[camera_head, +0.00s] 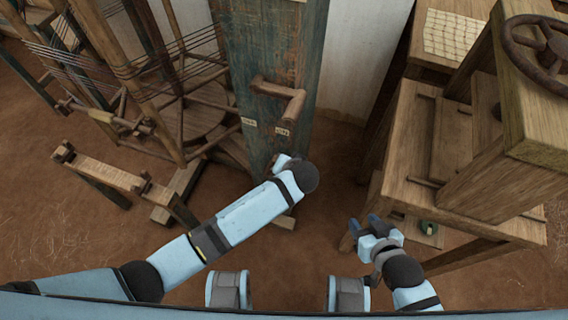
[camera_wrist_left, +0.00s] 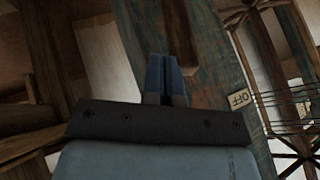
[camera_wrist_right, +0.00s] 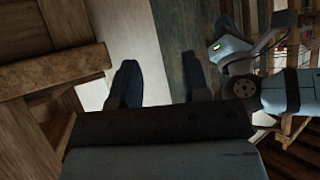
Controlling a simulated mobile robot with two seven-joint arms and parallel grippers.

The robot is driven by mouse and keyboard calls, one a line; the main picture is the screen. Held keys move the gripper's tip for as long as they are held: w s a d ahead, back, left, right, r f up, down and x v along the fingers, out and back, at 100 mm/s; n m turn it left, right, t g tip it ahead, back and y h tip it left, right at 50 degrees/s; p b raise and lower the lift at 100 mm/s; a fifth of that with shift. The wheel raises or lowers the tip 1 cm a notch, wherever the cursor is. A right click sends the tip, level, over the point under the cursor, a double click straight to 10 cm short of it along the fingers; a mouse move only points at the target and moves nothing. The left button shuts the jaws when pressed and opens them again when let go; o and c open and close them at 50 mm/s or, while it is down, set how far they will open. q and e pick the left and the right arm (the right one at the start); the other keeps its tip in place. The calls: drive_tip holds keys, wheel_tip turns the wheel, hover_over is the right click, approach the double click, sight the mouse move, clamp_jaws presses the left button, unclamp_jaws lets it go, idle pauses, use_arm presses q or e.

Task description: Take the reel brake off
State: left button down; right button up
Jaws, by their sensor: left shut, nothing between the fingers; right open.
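The reel brake is a brown wooden lever (camera_head: 290,105) on the worn blue-green post (camera_head: 265,50). Its grip hangs down toward the right one of two small pale labels, away from the left label (camera_head: 249,122). In the left wrist view a label (camera_wrist_left: 238,100) reads OFF, and the brown lever (camera_wrist_left: 178,30) shows beyond my fingers, to the left of that label. My left gripper (camera_head: 279,161) is shut and empty, just below the lever in the head view and partly hidden by its own arm. My right gripper (camera_head: 367,229) is open and empty, low and to the right.
A wooden bench frame (camera_head: 480,215) with a dark handwheel (camera_head: 540,45) stands close right of my right gripper. The loom frame with threads (camera_head: 150,75) and a low wooden rail (camera_head: 110,172) are at left. Bare earth floor (camera_head: 60,220) lies between.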

use_arm(q)
drive_tip(key=shift+a, duration=0.1)
use_arm(e)
drive_tip(key=shift+w+a, duration=0.1)
drive_tip(key=shift+w, duration=0.05)
drive_tip(key=shift+w+r, duration=0.1)
drive_tip(key=shift+r, duration=0.1)
use_arm(q)
drive_tip(key=w+a+h+p, duration=0.2)
drive_tip(key=a+p, duration=0.3)
drive_tip(key=a, duration=0.1)
drive_tip(key=w+a+r+n+g+h+p, duration=0.1)
drive_tip(key=w+a+h+p, duration=0.1)
drive_tip(key=a+p, duration=0.3)
drive_tip(key=shift+a+r+g+h, duration=0.3)
drive_tip(key=shift+a, duration=0.2)
use_arm(e)
wheel_tip(320, 180, up, 7)
drive_tip(key=shift+s+d+r+n+t, duration=0.15)
drive_tip(key=shift+s+d+n+t, duration=0.15)
drive_tip(key=shift+s, duration=0.1)
